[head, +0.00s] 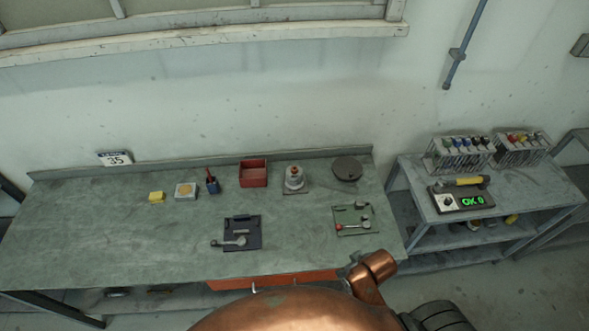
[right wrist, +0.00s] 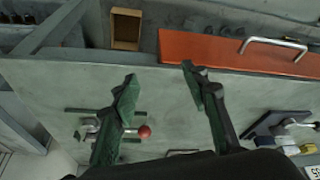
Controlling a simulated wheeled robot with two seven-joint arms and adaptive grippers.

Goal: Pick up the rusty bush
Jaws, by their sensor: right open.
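I cannot make out a rusty bush for certain in either view. In the head view, a dark fixture (head: 240,233) with a lever lies at the front middle of the green bench. A green plate fixture (head: 353,220) with small metal parts and a red knob lies to its right. My right gripper (right wrist: 159,76) shows in the right wrist view, open and empty, with its two fingers apart. The green fixture's red ball (right wrist: 144,132) shows between the fingers, and the dark fixture (right wrist: 277,130) is to their right. My left gripper is not in view.
Along the bench (head: 100,235) stand a yellow block (head: 157,197), a pale box (head: 185,191), a blue cup (head: 212,185), a red bin (head: 253,174), a grey-white fitting (head: 294,179) and a dark round disc (head: 347,168). The bench's left part is clear.

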